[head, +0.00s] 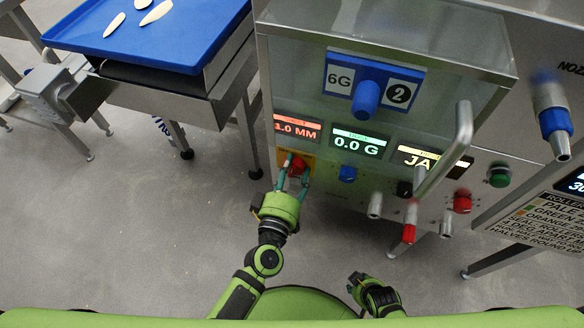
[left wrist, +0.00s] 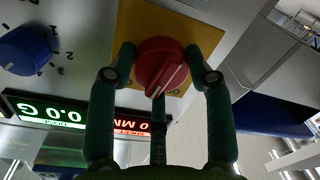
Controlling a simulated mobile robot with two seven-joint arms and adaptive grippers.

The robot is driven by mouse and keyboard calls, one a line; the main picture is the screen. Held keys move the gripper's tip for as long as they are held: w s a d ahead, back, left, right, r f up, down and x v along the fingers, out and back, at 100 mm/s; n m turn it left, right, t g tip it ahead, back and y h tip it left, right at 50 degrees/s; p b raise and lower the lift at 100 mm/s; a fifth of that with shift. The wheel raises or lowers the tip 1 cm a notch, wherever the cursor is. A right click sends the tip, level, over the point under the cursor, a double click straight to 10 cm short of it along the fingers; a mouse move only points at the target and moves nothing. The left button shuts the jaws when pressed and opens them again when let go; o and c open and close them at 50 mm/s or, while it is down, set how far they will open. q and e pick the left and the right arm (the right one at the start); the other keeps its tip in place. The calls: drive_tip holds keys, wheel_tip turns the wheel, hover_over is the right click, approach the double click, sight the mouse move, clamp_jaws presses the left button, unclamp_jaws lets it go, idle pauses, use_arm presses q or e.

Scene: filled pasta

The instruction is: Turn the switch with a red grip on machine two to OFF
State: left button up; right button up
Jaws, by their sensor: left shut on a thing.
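The red switch knob (left wrist: 161,62) sits on a yellow plate (left wrist: 135,22) on the machine's front panel. In the head view the red knob (head: 298,164) is below the "1.0 MM" display. My left gripper (head: 293,178) is at it; in the left wrist view its fingers (left wrist: 168,70) are on both sides of the knob and shut on it. The pale line on the knob points down and slightly left in that view. The machine (head: 290,90) bears a "2" label (head: 401,95). My right gripper (head: 358,284) is low in the head view, away from the panel; its jaws are unclear.
A blue knob (head: 347,174) is right of the red one. Further right are a red button (head: 462,202), a green button (head: 499,175), a red-tipped lever (head: 410,228) and a vertical metal handle (head: 458,140). A blue tray (head: 190,50) stands at left. The floor below is clear.

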use_arm(q)
drive_tip(key=n, duration=0.3)
drive_tip(key=shift+w+r+n, duration=0.1)
drive_tip(key=shift+r+n, duration=0.1)
drive_tip(key=shift+n, duration=0.1)
drive_tip(key=n, duration=0.4)
drive_tip(key=shift+a, duration=0.1)
drive_tip(key=shift+n, duration=0.9)
drive_tip(key=shift+n+h, duration=0.4)
drive_tip(key=shift+n, duration=0.1)
use_arm(e)
drive_tip(key=shift+s, duration=0.2)
drive_tip(key=shift+w, duration=0.15)
use_arm(q)
drive_tip(key=o, duration=1.1)
drive_tip(key=shift+o, duration=0.2)
drive_tip(key=shift+f+g, duration=0.1)
drive_tip(key=shift+g, duration=0.2)
use_arm(e)
drive_tip(key=shift+w, duration=0.2)
